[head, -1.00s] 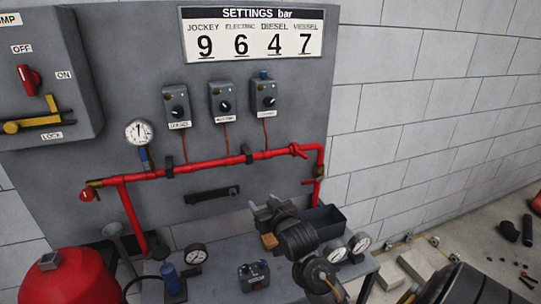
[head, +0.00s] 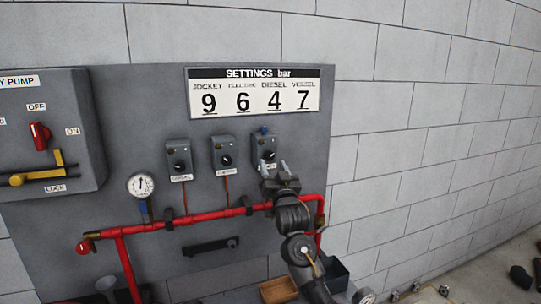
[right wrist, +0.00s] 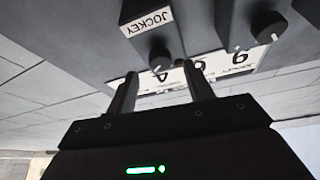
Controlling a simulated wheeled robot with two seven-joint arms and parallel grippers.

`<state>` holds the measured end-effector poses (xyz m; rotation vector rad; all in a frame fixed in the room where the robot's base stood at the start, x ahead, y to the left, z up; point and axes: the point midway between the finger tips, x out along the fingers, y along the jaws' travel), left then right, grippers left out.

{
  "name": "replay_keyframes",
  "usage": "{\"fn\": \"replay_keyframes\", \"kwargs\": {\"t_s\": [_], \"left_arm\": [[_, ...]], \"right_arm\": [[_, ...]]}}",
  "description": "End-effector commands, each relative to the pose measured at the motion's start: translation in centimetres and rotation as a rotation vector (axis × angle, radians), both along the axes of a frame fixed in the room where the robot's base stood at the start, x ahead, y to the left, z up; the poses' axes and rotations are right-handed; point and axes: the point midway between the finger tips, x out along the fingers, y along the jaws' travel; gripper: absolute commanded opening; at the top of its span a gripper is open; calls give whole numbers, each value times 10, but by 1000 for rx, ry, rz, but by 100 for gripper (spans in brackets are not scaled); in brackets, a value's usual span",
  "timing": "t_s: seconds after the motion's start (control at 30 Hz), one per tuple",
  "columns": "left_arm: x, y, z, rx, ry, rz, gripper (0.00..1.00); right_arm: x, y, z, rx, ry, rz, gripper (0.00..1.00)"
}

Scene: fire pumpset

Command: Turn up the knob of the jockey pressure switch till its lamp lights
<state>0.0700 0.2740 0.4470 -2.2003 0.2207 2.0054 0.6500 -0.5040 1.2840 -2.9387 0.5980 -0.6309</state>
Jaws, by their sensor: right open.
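The jockey pressure switch (head: 266,146) is the rightmost of three grey boxes on the panel, with a blue cap on top. Its JOCKEY label (right wrist: 147,22) shows upside down in the right wrist view. Its black knob (right wrist: 160,58) has a pale pointer mark. My right gripper (head: 274,167) is open and empty in front of this switch, just below the knob in the head view. In the right wrist view its fingers (right wrist: 160,76) stand either side of the knob's line, apparently short of it. I cannot make out a lit lamp. My left gripper is out of view.
Two similar switches (head: 223,153) (head: 179,159) stand to the left. The settings sign (head: 254,92) above reads jockey 9. A red pipe (head: 190,217) runs below the switches, partly behind my right arm. A gauge (head: 141,186) and a selector box (head: 45,140) are further left.

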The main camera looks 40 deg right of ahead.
Motion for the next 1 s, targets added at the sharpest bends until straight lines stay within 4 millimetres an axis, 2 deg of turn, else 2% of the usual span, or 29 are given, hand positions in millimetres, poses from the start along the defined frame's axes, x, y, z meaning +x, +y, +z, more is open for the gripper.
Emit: {"fn": "replay_keyframes", "kwargs": {"t_s": [0.1,0.3,0.67,1.0], "left_arm": [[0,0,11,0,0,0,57],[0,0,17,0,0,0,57],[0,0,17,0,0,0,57],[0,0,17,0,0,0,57]], "right_arm": [[17,-8,11,0,2,0,52],[33,-15,15,0,2,1,52],[36,-16,15,-1,1,1,51],[36,-16,15,-1,2,1,8]]}}
